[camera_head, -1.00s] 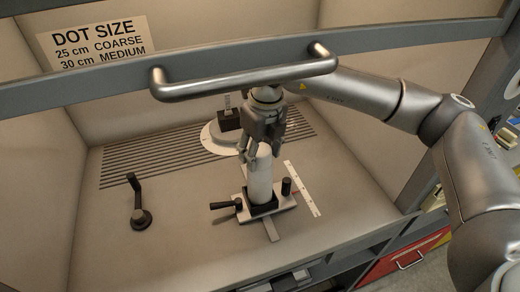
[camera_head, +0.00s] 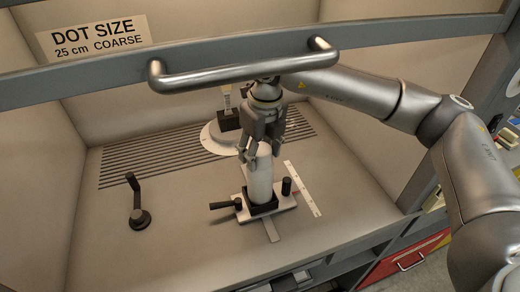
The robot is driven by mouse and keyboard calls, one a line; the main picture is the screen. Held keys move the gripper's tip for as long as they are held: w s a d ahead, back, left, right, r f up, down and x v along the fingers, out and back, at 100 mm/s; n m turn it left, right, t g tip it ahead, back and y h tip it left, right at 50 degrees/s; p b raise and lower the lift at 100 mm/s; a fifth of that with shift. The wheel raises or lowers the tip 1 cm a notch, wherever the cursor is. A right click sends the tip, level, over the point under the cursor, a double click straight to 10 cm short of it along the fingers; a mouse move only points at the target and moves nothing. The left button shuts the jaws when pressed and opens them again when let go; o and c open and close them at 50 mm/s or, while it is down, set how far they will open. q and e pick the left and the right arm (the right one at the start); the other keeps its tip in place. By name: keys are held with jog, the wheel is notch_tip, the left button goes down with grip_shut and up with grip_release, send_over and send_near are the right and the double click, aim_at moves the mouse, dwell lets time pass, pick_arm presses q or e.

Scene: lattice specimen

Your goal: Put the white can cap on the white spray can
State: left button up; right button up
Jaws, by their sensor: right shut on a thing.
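The white spray can (camera_head: 260,182) stands upright in a black clamp (camera_head: 262,207) on the booth floor. My right gripper (camera_head: 263,148) reaches in from the right, under the handle bar, and points down at the top of the can. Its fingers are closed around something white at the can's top. I take this to be the white can cap (camera_head: 264,147), mostly hidden between the fingers. I cannot tell whether the cap is fully seated on the can. My left gripper is not in view.
A metal handle bar (camera_head: 245,71) on a grey sash crosses above the arm. A round white turntable (camera_head: 213,139) stands behind the can, and a black crank (camera_head: 135,203) is at the left. A white ruler strip (camera_head: 303,188) lies right of the clamp.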

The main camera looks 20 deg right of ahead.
aim_at(260, 149)
jog(key=shift+s+f, duration=0.15)
jog(key=shift+f, duration=0.15)
jog(key=o, duration=1)
jog(key=shift+w+r, duration=0.1)
jog(key=shift+w, duration=0.1)
jog(key=o, duration=0.5)
jog(key=shift+r, duration=0.1)
jog(key=shift+r, duration=0.15)
jog(key=shift+s+d+r+p, duration=0.15)
jog(key=shift+r+p, duration=0.4)
jog(key=shift+r, duration=0.65)
jog(key=shift+s+a+r+p, duration=0.15)
jog(key=shift+r+p, duration=0.4)
jog(key=shift+r, duration=0.6)
jog(key=shift+d, duration=0.1)
